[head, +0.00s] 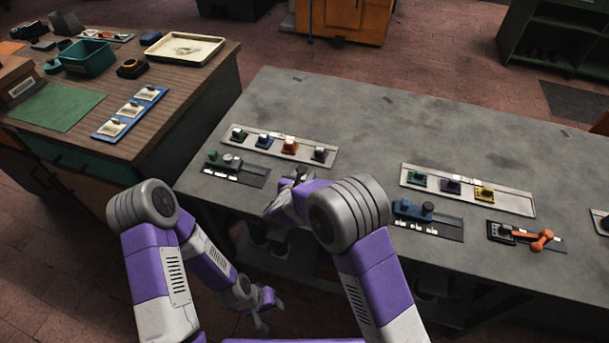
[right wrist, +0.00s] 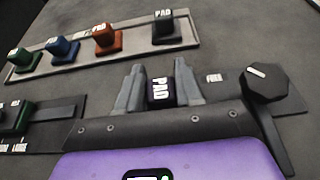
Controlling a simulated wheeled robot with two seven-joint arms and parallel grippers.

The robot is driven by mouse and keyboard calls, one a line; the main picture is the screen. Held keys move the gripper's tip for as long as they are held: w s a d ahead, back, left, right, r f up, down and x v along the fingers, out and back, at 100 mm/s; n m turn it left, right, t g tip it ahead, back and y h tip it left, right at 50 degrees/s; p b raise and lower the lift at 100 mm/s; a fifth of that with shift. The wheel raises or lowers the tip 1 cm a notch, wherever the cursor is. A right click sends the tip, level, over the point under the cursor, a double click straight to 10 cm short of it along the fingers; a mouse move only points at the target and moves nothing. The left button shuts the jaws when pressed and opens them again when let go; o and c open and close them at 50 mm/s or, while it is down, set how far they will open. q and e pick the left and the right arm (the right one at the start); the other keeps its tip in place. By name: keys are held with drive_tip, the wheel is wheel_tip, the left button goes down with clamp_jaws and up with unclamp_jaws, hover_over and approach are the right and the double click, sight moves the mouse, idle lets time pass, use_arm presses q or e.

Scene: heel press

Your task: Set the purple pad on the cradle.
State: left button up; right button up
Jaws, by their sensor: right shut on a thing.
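My right gripper (right wrist: 160,92) is shut on a very dark pad (right wrist: 159,91) with a white PAD label. The pad is low over or on a dark plate (right wrist: 218,97); I cannot tell whether it touches. In the head view this gripper (head: 299,178) is at the front of the grey bench, mostly behind my arm. A purple pad (head: 450,186) sits in the right tray, between a teal and a yellow one. No cradle can be made out for certain; the gripper hides part of the plate. My left gripper (head: 270,312) hangs low in front of the bench, fingers apart, empty.
A black knob (right wrist: 268,84) stands right of the held pad. The left tray (head: 330,164) holds green, blue, orange and dark grey pads. Panels with a green block (head: 213,156), a blue block (head: 405,208) and an orange lever (head: 541,240) line the front. The bench's back is clear.

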drive_tip(key=shift+f+b, duration=0.2)
drive_tip(key=shift+b, duration=0.1)
idle(0.4)
drive_tip(key=o, duration=1.1)
drive_tip(key=p+v, duration=0.1)
drive_tip(key=v, duration=0.5)
drive_tip(key=shift+s+a+r, duration=0.1)
drive_tip(key=shift+s+r, duration=0.15)
drive_tip(key=shift+s+a+r, duration=0.1)
drive_tip(key=shift+s, duration=0.35)
